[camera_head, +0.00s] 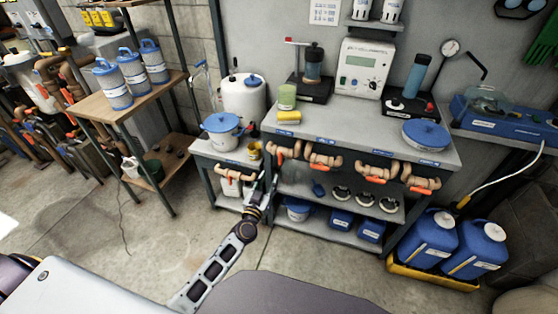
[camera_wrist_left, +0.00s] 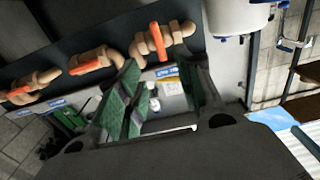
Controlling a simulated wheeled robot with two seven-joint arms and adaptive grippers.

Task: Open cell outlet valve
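Several tan pipe valves with orange handles line the front edge of the grey bench (camera_head: 440,158). The leftmost valve (camera_head: 281,155) has its handle across its pipe. It appears to be the nearest valve (camera_wrist_left: 158,40) in the left wrist view, above my fingers. The handles of the neighbouring valve (camera_wrist_left: 90,64) and the far one (camera_wrist_left: 32,84) lie more along their pipes. The valve labels are too small to read, so I cannot tell which is the cell outlet. My left gripper (camera_head: 264,186) is below the leftmost valve, open and empty; its green-padded fingers (camera_wrist_left: 160,92) are apart. My right gripper is not visible.
A lower shelf (camera_head: 305,188) with round parts lies under the valves, close to the gripper. A white pot (camera_head: 222,131) stands on a low stand at left. Blue jugs (camera_head: 425,238) sit in a yellow tray at right. The floor in front is clear.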

